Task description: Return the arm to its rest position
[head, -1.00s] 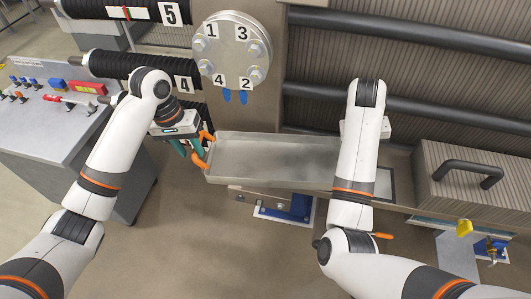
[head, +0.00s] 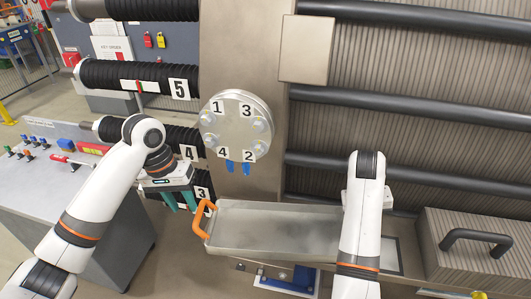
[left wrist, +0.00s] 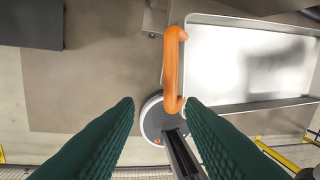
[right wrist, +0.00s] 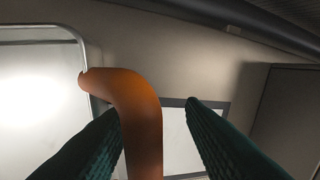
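The shallow metal tray (head: 275,247) sits below the numbered round flange, with an orange handle (head: 203,219) at its left end. My left gripper (head: 180,206) is open and empty, just left of that handle and apart from it. In the left wrist view the handle (left wrist: 172,70) lies beyond the two spread green fingertips, beside the tray (left wrist: 250,65). In the right wrist view my right gripper (right wrist: 155,106) has its fingers spread, with another orange handle (right wrist: 142,110) between them, overlapping the left finger. In the head view my right arm hides the right fingers.
The flange (head: 236,125) with bolts and blue tabs stands above the tray. Black ribbed hoses (head: 140,78) run left of it. A grey control bench (head: 95,225) is below my left arm. A ribbed box with a black handle (head: 475,238) stands at right.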

